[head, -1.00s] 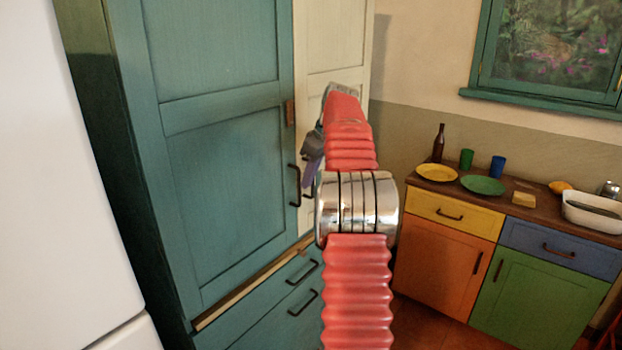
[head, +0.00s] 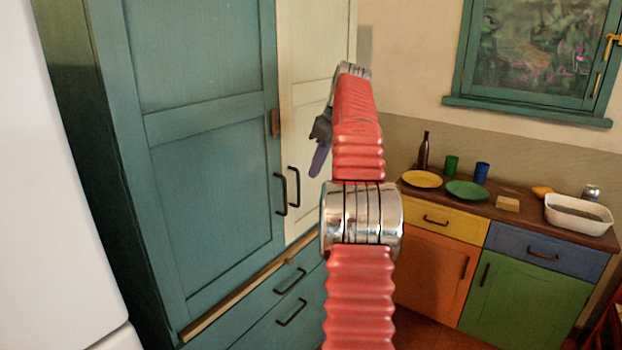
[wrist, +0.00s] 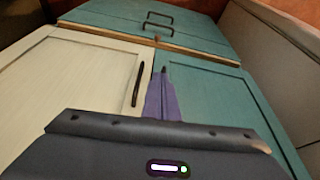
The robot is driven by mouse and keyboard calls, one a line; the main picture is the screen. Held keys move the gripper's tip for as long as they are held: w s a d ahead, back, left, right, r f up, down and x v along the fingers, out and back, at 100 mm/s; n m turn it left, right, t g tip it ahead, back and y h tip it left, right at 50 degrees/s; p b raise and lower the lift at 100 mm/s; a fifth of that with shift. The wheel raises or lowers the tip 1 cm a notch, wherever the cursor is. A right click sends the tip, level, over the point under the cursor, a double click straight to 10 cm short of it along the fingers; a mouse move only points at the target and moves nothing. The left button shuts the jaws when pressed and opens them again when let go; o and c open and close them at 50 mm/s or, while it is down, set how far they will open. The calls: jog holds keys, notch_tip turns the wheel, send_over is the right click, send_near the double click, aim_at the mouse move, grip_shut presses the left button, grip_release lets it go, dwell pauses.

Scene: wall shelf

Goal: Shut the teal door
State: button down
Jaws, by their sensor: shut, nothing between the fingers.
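The teal door (head: 205,175) is the tall left door of a cupboard, with a dark handle (head: 281,194) at its right edge. It looks flush or nearly flush with the cream door (head: 311,110) beside it; I cannot tell whether a small gap remains. In the wrist view the teal door (wrist: 212,98) is on the right and the cream door (wrist: 75,78) on the left. My gripper (head: 319,160) is shut and empty, its purple fingers in front of the cream door, right of the handles. In the wrist view the fingers (wrist: 163,97) overlap the seam between the doors and hide part of it.
Teal drawers (head: 275,305) lie below the doors, with a wooden strip (head: 235,300) between. A white appliance (head: 60,200) stands at the left. A counter (head: 500,208) with plates, cups and a bottle (head: 423,150) stands at the right, below a teal window frame (head: 530,110).

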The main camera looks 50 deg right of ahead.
jog(key=shift+v, duration=0.95)
notch_tip(320, 180, down, 6)
jog(key=d+m, duration=0.2)
jog(key=m, duration=0.3)
jog(key=a+f+m+g+h, duration=0.15)
jog(key=a+f, duration=0.25)
jog(key=a, duration=0.7)
jog(key=s+a+f+n+t, duration=0.1)
jog(key=s+a, duration=0.5)
jog(key=a, duration=0.8)
jog(key=s+a+f+n+t, duration=0.1)
jog(key=s+a, duration=0.5)
jog(key=a, duration=0.7)
jog(key=s+a+f+n+t, duration=0.1)
jog(key=s+a, duration=0.6)
jog(key=a, duration=0.7)
notch_tip(320, 180, down, 2)
jog(key=shift+a+f+n+y, duration=0.1)
jog(key=shift+a+n+y, duration=0.25)
jog(key=shift+n, duration=0.4)
